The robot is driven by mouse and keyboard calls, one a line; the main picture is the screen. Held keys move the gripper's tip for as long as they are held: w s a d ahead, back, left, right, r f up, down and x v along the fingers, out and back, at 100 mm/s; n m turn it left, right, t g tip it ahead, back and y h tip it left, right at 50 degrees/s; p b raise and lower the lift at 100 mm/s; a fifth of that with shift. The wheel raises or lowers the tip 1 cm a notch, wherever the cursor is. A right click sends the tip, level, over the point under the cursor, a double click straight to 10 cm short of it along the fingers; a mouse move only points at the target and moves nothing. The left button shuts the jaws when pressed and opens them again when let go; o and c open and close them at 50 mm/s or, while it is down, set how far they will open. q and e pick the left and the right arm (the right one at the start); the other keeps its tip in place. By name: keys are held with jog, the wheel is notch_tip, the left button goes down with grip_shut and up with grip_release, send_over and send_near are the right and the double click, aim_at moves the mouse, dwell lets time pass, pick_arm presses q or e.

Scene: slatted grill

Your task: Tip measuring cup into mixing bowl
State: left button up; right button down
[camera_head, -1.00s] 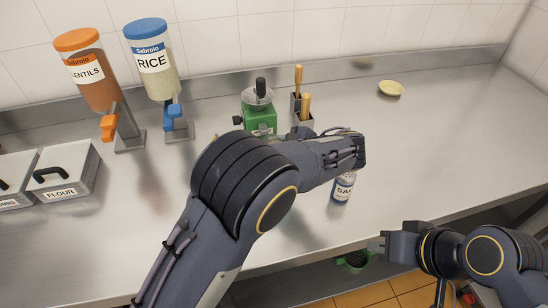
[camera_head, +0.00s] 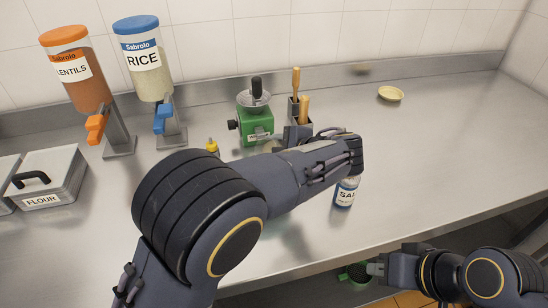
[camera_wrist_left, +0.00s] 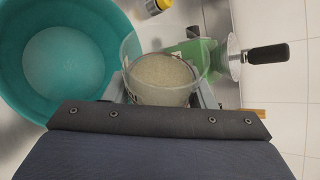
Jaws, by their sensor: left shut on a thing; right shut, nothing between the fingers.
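The measuring cup (camera_wrist_left: 133,50) is clear and holds pale grains that look like rice. My left gripper (camera_wrist_left: 162,92) is shut on it in the left wrist view. The teal mixing bowl (camera_wrist_left: 117,42) is to the left of the cup in that view, with a pale round area at its bottom. The cup looks close to the bowl's rim; I cannot tell if they touch. In the head view my left arm hides the bowl and cup. My right gripper (camera_head: 376,268) is shut and empty, low at the counter's front edge.
A salt jar (camera_head: 345,193) stands just below my left arm. A green grinder (camera_head: 256,122), a utensil holder (camera_head: 302,122) and a yellow-capped bottle (camera_head: 212,146) stand behind it. Rice (camera_head: 144,65) and lentil (camera_head: 72,75) dispensers and a flour box (camera_head: 50,180) are left. The right counter is mostly clear.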

aim_at(264, 146)
pick_arm(q)
jog(key=shift+f+n+t+h+b, duration=0.3)
jog(key=shift+n+t+h+b, duration=0.25)
jog(key=shift+b, duration=1.75)
jog(key=n+b, duration=0.1)
jog(key=b, duration=0.3)
jog(key=n+t+h+b, duration=0.1)
jog(key=b, duration=0.3)
jog(key=shift+f+t+b, duration=0.25)
jog(key=shift+f+b, duration=0.1)
jog(key=n+t+b, duration=0.1)
jog(key=b, duration=0.2)
jog(key=shift+s+a+r, duration=0.15)
jog(key=b, duration=0.3)
jog(key=r+n+t+h+b, duration=0.1)
jog(key=b, duration=0.1)
jog(key=shift+s+a+n+b, duration=0.2)
jog(key=shift+n+b, duration=0.05)
jog(key=shift+b, duration=0.15)
jog(key=n+t+b, duration=0.1)
jog(key=b, duration=0.3)
jog(key=s+a+r+n+t+b, duration=0.1)
jog(key=b, duration=0.3)
jog(key=shift+r+n+h+b, duration=0.1)
jog(key=shift+n+h+b, duration=0.15)
jog(key=shift+n+b, duration=0.15)
jog(key=shift+r+t+b, duration=0.25)
jog(key=shift+t+b, duration=0.05)
jog(key=shift+b, duration=0.2)
